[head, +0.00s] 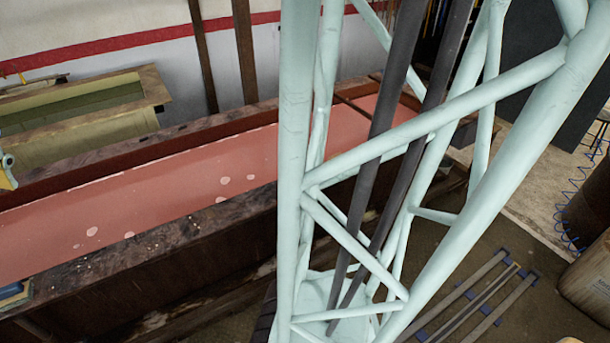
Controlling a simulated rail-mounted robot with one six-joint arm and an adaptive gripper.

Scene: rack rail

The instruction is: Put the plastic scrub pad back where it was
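I cannot make out the plastic scrub pad in the head view. My gripper is not in view. A small blue object (13,293) is cut off at the lower left edge, and I cannot tell what it is. The middle and right of the view are largely blocked, so part of the scene behind is hidden.
A long red-topped trough or bench (150,205) with dark worn edges runs diagonally, mostly bare with pale patches. A yellow-green box (85,110) stands behind it. Metal rails with blue ends (478,298) lie on the floor at the lower right, near a brown barrel-like object (588,280).

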